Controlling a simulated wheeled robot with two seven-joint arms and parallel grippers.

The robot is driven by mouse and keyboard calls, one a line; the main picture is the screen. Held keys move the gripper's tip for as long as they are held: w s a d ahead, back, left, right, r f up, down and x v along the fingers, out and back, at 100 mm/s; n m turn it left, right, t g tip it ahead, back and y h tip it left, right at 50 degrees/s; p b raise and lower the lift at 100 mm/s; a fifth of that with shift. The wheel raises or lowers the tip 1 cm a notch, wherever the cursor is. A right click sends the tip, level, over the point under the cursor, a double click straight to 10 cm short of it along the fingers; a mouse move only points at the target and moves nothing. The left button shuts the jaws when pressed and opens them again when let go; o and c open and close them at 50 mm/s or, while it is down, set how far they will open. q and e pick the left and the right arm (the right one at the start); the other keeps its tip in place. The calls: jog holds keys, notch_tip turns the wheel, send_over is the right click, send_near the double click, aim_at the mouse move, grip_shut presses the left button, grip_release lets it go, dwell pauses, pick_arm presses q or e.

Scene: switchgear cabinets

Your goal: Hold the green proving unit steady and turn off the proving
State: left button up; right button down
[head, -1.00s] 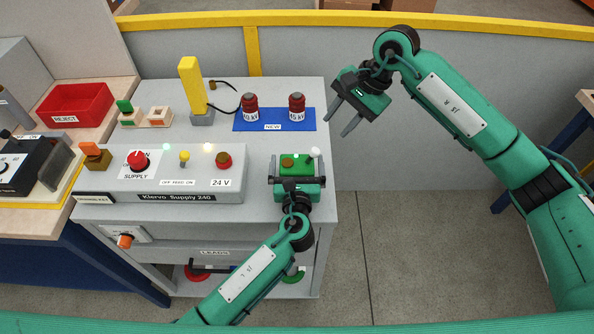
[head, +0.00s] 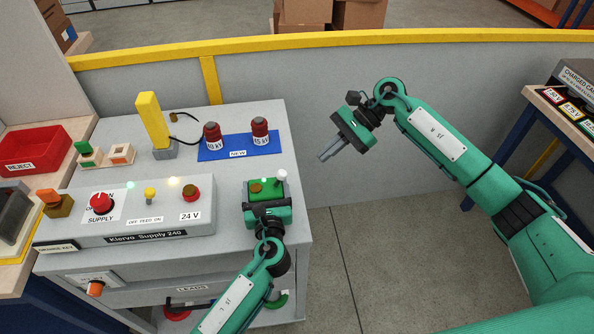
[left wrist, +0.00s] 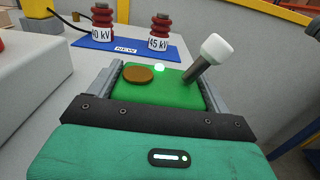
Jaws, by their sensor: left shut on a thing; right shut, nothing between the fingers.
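The green proving unit (head: 262,189) sits on the grey bench top, near its right edge. My left gripper (head: 267,199) is shut on it, with one finger along each side. In the left wrist view the unit (left wrist: 175,95) shows a brown round pad, a small lit white lamp (left wrist: 159,68) and a lever with a white knob (left wrist: 216,47) that leans to the right. My right gripper (head: 326,155) is shut and empty, in the air right of the bench and apart from the unit.
The Klervo supply box (head: 135,213) stands left of the unit. Behind are a blue mat (head: 236,148) with two red-topped indicators and a yellow upright tester (head: 151,118). A red reject bin (head: 32,150) is at far left. Open floor lies right of the bench.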

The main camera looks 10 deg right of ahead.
jog(key=w+d+f+m+y, duration=0.1)
jog(key=d+f+m+y, duration=0.1)
jog(key=d, duration=0.4)
jog(key=shift+w+f+m+t+y, duration=0.15)
jog(key=shift+f+m+t+y, duration=0.25)
jog(key=shift+m+y, duration=0.5)
jog(key=shift+a, duration=0.15)
send_near(279, 179)
jog(key=shift+w+a+f, duration=0.15)
jog(key=shift+a+f, duration=0.7)
jog(key=shift+a, duration=0.1)
jog(key=shift+w+a+f, duration=0.15)
jog(key=shift+a+f, duration=0.7)
jog(key=shift+a, duration=0.1)
